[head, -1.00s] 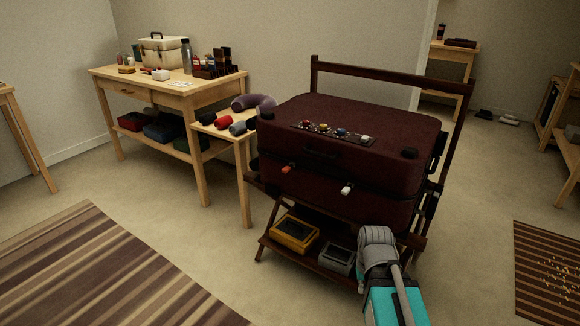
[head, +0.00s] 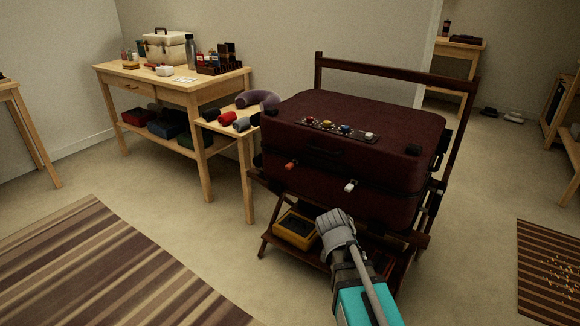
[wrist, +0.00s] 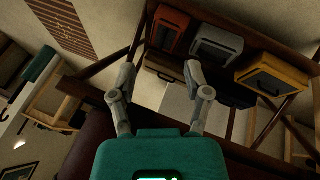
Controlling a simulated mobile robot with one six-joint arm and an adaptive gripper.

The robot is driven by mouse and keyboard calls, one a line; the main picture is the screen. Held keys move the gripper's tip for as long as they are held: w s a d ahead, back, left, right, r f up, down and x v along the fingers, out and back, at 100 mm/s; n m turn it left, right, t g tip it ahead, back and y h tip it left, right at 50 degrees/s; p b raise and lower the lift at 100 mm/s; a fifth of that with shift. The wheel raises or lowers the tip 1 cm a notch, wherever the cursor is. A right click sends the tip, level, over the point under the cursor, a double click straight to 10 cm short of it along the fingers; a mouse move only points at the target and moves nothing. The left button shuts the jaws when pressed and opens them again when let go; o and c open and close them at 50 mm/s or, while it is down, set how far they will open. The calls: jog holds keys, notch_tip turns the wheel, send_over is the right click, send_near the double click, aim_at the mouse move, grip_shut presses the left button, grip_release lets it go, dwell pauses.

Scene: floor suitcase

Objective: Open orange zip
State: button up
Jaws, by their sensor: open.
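The dark maroon suitcase (head: 330,110) lies flat and closed on a wooden stand. An orange zip pull (head: 291,166) is on its front side at the left, and a white zip pull (head: 350,186) is farther right. A maroon surface, seemingly the suitcase (wrist: 85,145), shows at lower left there; the orange pull cannot be seen.
The stand's lower shelf holds a yellow box (head: 295,230); my arm partly covers that shelf. A small side table (head: 240,125) with rolled items stands close left of the suitcase. A striped rug (head: 100,270) lies at left on open floor.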

jog(key=w+a+r+m+t+h, duration=0.1)
jog(key=w+a+r+t+h, duration=0.15)
jog(key=w+a+r, duration=0.2)
jog(key=m+t+h, duration=0.2)
jog(key=t, duration=0.9)
send_near(287, 168)
jog(key=v, duration=0.2)
jog(key=shift+s+a+r+y, duration=0.1)
jog(key=shift+s+r+y, duration=0.05)
jog(key=shift+r+y, duration=0.1)
jog(key=x, duration=1.4)
jog(key=shift+s+f, duration=0.1)
jog(key=shift+f, duration=0.05)
grip_shut()
